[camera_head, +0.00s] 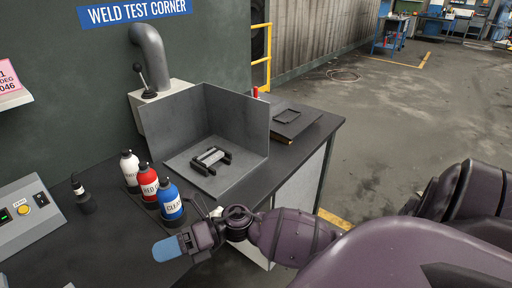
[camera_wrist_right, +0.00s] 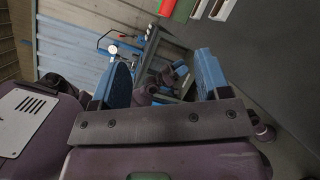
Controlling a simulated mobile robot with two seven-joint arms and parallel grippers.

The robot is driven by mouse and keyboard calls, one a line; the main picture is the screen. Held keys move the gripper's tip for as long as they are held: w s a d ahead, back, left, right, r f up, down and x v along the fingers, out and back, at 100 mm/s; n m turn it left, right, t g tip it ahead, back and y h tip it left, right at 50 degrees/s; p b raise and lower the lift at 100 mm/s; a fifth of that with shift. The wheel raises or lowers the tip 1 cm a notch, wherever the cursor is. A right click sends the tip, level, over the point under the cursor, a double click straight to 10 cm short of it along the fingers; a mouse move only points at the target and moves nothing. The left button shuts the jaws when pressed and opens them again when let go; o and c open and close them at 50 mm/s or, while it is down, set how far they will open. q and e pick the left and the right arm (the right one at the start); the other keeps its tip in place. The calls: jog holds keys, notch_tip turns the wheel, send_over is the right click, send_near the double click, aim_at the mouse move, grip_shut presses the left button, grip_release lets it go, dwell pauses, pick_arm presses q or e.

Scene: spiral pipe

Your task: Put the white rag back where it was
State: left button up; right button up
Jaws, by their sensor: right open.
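I cannot make out the white rag for certain in either view. A small pale scrap (camera_head: 69,285) shows at the bottom edge of the head view, too cut off to identify. My right gripper (camera_head: 168,248) reaches in from the right over the dark bench, in front of the blue bottle. In the right wrist view my right gripper (camera_wrist_right: 163,75) has its two blue fingers spread apart with nothing held between them. My left gripper is not in view.
White (camera_head: 130,170), red (camera_head: 149,184) and blue (camera_head: 171,202) bottles stand close beyond my right gripper. A grey metal booth (camera_head: 238,118) holds a small dark fixture (camera_head: 211,158). A control box (camera_head: 28,216) sits at left. The bench (camera_head: 110,250) between is mostly bare.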

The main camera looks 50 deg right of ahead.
jog(key=s+d+f+m+t+h, duration=0.1)
jog(key=d+f+m+t+h, duration=0.4)
jog(key=m, duration=0.7)
jog(key=d+f+m+t+h, duration=0.2)
jog(key=d+m+t+h, duration=0.35)
jog(key=m, duration=0.65)
jog(key=s+d+f+m+g+h, duration=0.3)
jog(key=s+f+m+h, duration=0.4)
jog(key=s+f+m, duration=0.5)
jog(key=f+m+g, duration=0.1)
jog(key=m, duration=0.1)
jog(key=shift+f+m+g, duration=0.2)
jog(key=shift+m+g, duration=0.1)
jog(key=shift+g, duration=0.05)
jog(key=shift+w+d, duration=0.1)
jog(key=shift+d, duration=0.05)
